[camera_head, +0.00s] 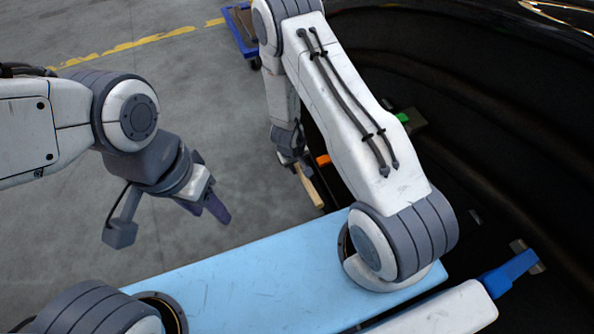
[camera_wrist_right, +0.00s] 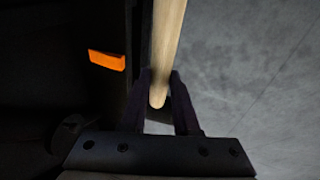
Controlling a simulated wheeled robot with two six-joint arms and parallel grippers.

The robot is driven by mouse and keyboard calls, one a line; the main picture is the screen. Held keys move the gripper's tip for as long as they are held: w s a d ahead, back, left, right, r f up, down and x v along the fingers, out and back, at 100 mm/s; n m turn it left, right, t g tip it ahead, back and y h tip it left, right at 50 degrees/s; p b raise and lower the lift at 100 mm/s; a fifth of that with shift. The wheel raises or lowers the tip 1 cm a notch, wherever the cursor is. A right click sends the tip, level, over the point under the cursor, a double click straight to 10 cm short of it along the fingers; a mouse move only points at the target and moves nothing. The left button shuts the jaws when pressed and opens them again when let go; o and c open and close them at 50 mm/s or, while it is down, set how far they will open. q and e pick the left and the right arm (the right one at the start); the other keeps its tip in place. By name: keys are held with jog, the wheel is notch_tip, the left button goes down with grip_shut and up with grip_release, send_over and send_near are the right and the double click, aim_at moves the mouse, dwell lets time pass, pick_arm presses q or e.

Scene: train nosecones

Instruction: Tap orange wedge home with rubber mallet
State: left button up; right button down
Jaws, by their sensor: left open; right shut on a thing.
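The orange wedge (camera_head: 323,160) shows at the edge of the dark nosecone, partly behind my right arm; in the right wrist view the wedge (camera_wrist_right: 106,60) is left of the gripper, apart from it. My right gripper (camera_wrist_right: 160,88) is shut on the wooden handle of the mallet (camera_wrist_right: 168,35). In the head view the mallet's handle (camera_head: 309,187) slants down and right from the right gripper (camera_head: 294,163). The mallet's head cannot be made out. My left gripper (camera_head: 215,205) is open and empty over the floor at left.
The dark curved nosecone shell (camera_head: 490,110) fills the right side. A green wedge (camera_head: 402,117) and a blue wedge (camera_head: 512,272) sit along it. A blue cart (camera_head: 243,30) stands at the top. Grey floor (camera_head: 240,110) lies open between my arms.

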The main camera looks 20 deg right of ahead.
notch_tip(320, 180, down, 2)
jog(key=shift+s+a+f, duration=0.1)
jog(key=shift+a+f, duration=0.05)
dwell(0.3)
jog(key=shift+s+b, duration=0.15)
jog(key=shift+b, duration=0.25)
jog(key=d+f+b, duration=0.3)
jog(key=f+b, duration=0.1)
jog(key=f, duration=0.3)
jog(key=shift+d+b, duration=0.25)
jog(key=shift+b, duration=0.1)
jog(key=shift+r, duration=0.1)
